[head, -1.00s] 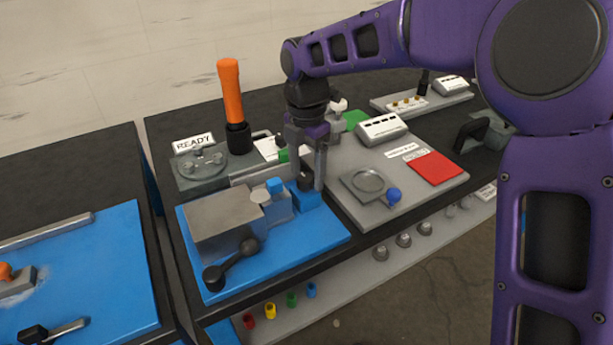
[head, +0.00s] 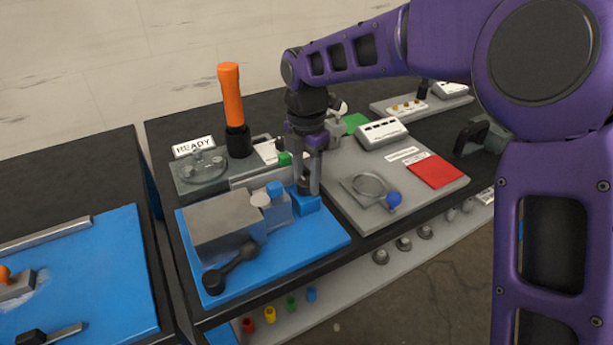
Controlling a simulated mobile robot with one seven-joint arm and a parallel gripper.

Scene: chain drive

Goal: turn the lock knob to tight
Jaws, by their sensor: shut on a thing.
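The black lock knob (head: 304,187) sits on a small blue block (head: 307,204) at the right end of the blue base plate (head: 290,262). My gripper (head: 307,188) points straight down over the block, with its grey fingers shut on the knob. The fingers hide much of the knob. I see no mark that tells whether it is loose or tight.
Left of the knob are a grey housing (head: 222,222) and a black crank (head: 232,268). Behind stands an orange-handled tool (head: 231,105). To the right, a grey board (head: 430,195) holds a ring plate with a blue ball (head: 394,200) and a red pad (head: 435,170).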

